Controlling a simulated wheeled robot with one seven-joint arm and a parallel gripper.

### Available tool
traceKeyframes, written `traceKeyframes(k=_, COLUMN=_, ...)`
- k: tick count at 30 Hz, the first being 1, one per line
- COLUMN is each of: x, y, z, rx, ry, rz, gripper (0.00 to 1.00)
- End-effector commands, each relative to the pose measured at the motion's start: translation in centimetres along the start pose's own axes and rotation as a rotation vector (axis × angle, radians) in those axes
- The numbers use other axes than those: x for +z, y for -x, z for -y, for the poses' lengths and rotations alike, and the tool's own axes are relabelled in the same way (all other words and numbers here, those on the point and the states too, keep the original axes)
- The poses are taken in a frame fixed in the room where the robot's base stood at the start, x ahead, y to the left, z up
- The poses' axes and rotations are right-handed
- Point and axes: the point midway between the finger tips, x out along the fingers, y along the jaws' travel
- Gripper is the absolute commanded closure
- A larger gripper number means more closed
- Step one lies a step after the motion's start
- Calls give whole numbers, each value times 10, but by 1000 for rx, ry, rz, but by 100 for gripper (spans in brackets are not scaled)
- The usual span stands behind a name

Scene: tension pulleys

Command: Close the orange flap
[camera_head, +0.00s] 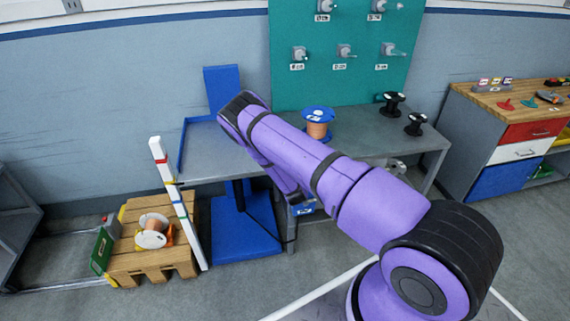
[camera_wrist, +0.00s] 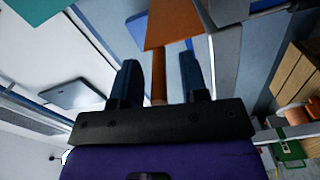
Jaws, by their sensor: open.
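The orange flap (camera_wrist: 173,24) is in the wrist view, at the top centre, just beyond my fingertips. A narrow orange-brown piece (camera_wrist: 159,90) extends from near it down between my fingers; I cannot tell if it is the flap's handle. My gripper (camera_wrist: 159,64) is open, with one dark finger on each side of this piece. A gap shows on both sides, and I see no clear contact. In the head view my purple arm hides the gripper, and the flap does not show there.
A grey workbench (camera_head: 212,151) with a blue upright panel (camera_head: 222,88) stands at the wall. A blue-flanged copper spool (camera_head: 318,123) and black spools (camera_head: 392,102) are on it. A wooden pallet (camera_head: 155,265) with a spool (camera_head: 153,232) and a striped post (camera_head: 176,200) are at the left.

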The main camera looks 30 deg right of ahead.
Motion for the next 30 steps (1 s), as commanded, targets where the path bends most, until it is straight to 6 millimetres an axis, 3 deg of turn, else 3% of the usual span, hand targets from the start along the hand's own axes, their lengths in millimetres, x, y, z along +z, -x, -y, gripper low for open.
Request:
traceKeyframes(k=5, x=0, y=17, z=1, rx=-3, ry=1, rz=1, gripper=60)
traceKeyframes(k=18, x=0, y=93, z=1, rx=-4, ry=1, rz=0, gripper=60)
traceKeyframes(k=24, x=0, y=106, z=1, rx=-2, ry=0, rz=0, gripper=60)
traceKeyframes(k=30, x=0, y=108, z=1, rx=-1, ry=0, rz=0, gripper=60)
